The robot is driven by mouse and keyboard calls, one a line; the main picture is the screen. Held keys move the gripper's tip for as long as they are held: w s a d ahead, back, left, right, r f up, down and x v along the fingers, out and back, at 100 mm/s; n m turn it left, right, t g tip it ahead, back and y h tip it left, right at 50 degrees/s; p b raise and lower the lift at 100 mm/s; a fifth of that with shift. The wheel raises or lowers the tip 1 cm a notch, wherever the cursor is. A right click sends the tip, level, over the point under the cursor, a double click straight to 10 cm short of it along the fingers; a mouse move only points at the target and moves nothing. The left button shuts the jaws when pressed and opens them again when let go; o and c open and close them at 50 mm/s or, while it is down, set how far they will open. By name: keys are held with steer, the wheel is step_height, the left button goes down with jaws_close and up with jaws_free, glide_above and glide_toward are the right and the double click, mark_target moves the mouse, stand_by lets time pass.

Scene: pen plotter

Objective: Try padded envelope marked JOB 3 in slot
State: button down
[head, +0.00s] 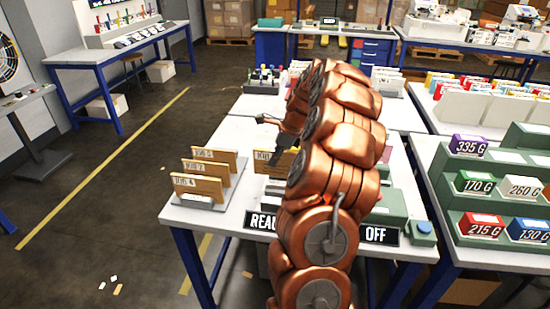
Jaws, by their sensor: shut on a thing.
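A tan padded envelope (264,169) stands upright in the middle of the near table. Its white label starts with "JOB", but my gripper hides the number. My gripper (281,160) is shut on this envelope at its right part; my copper arm hides much of the fingers and the envelope's right end. To the left, several tan envelopes (203,187) stand in a grey slotted rack (198,202). The front one reads JOB 4; the labels behind are too small to read surely. I cannot tell whether the held envelope is in a slot.
A grey-green device (392,205) with signs "REA…" and "OFF" (380,235) sits at the table's front, partly behind my arm. Green stepped shelves (480,235) with weight-marked boxes stand right. Open floor lies left.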

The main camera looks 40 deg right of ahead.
steer(key=shift+f, duration=0.8)
stand_by(1.5)
steer(key=shift+r+p, duration=1.1)
steer(key=shift+r, duration=1.25)
